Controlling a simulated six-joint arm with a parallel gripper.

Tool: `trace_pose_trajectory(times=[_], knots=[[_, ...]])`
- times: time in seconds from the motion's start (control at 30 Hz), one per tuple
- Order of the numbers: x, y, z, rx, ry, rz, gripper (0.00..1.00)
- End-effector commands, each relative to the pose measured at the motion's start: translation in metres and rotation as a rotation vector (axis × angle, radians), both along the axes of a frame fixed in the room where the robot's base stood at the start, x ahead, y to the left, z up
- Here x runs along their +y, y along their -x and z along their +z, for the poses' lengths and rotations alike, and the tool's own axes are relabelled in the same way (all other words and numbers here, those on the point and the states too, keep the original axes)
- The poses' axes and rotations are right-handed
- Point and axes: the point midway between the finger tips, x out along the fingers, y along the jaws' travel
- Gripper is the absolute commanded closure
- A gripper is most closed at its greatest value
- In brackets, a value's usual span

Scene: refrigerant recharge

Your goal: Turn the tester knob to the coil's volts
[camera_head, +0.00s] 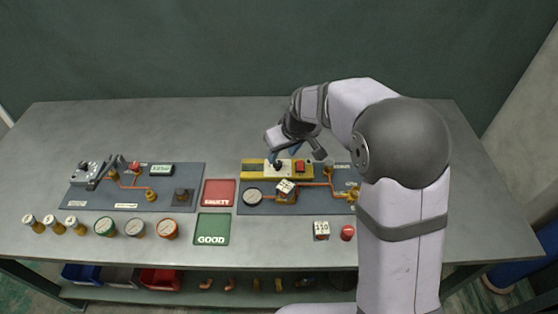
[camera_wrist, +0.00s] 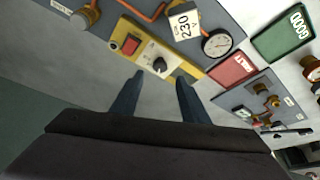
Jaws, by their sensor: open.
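The tester (camera_wrist: 172,52) is a yellow strip with a pale panel; it also shows in the head view (camera_head: 256,170). Its black knob (camera_wrist: 159,64) sits in the middle of the panel, beside a red button (camera_wrist: 131,43). A coil block labelled 230 (camera_wrist: 183,22) stands on the grey board behind the tester in the wrist view; it shows as a white-topped block in the head view (camera_head: 286,187). My gripper (camera_wrist: 160,78) is open and empty. Its fingertips lie just short of the knob, one to either side, and I cannot tell whether they touch the panel.
A red FAULTY pad (camera_head: 219,192) and a green GOOD pad (camera_head: 212,229) lie left of the board. A gauge (camera_head: 253,196) sits on it. A block marked 110 (camera_head: 321,230) and a red cap (camera_head: 347,232) stand in front. Another board (camera_head: 125,202) lies left.

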Motion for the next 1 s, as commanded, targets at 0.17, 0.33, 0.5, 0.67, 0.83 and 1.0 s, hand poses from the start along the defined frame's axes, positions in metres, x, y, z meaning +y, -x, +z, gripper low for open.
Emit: trace_pose_trajectory(times=[0.17,0.33,0.5,0.67,0.83,1.0], knots=[[0.004,-0.006,-0.019,0.005,0.001,-0.001,0.59],[0.007,-0.013,-0.039,0.005,0.001,-0.001,0.59],[0.01,-0.018,-0.051,0.003,0.0,-0.001,0.59],[0.011,-0.02,-0.057,0.001,0.0,-0.002,0.59],[0.011,-0.021,-0.058,0.0,0.0,-0.001,0.59],[0.011,-0.021,-0.058,0.001,0.0,-0.001,0.76]])
